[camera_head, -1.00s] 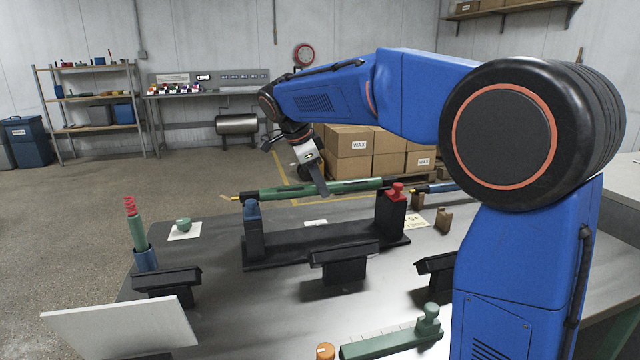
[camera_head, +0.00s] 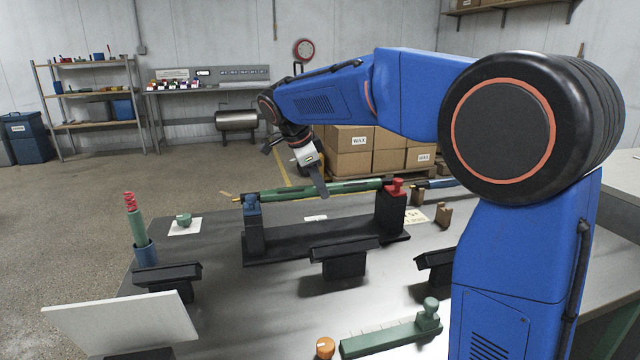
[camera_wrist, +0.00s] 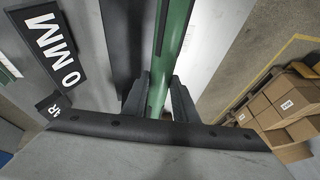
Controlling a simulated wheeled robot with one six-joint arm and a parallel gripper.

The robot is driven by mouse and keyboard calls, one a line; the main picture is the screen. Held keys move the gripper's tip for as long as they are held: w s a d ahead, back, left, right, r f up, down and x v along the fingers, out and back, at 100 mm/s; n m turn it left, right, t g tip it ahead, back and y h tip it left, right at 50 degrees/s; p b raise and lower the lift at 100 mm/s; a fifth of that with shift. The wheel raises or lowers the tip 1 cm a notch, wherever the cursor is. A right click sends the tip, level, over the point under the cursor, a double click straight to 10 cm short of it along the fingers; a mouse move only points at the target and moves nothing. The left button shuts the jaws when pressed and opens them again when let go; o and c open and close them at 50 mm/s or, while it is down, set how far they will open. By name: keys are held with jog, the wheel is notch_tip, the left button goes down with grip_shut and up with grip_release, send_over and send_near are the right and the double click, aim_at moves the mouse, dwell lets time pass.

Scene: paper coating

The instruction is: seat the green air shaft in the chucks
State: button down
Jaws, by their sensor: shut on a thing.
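The green air shaft (camera_head: 345,187) lies nearly level over the black chuck stand (camera_head: 320,238). My gripper (camera_head: 322,191) is shut on its middle; in the wrist view the shaft (camera_wrist: 172,45) runs between the two dark fingers (camera_wrist: 159,100). The shaft's left part passes at the top of the blue-topped chuck post (camera_head: 254,232), with a pale tip sticking out beyond it. Its right end is at the red-topped chuck post (camera_head: 390,212). I cannot tell whether either end touches or sits in its chuck.
A blue shaft (camera_head: 437,184) lies behind on the right. A blue holder (camera_head: 146,255) with a green and red piece stands at the left. A white panel (camera_head: 120,325), a green ruler-like fixture (camera_head: 385,338) and an orange knob (camera_head: 325,347) are in front.

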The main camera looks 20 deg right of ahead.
jog(key=shift+f, duration=1.05)
jog(key=c, duration=1.3)
grip_release()
jog(key=shift+c, duration=0.2)
jog(key=v, duration=1.7)
jog(key=shift+r, duration=0.25)
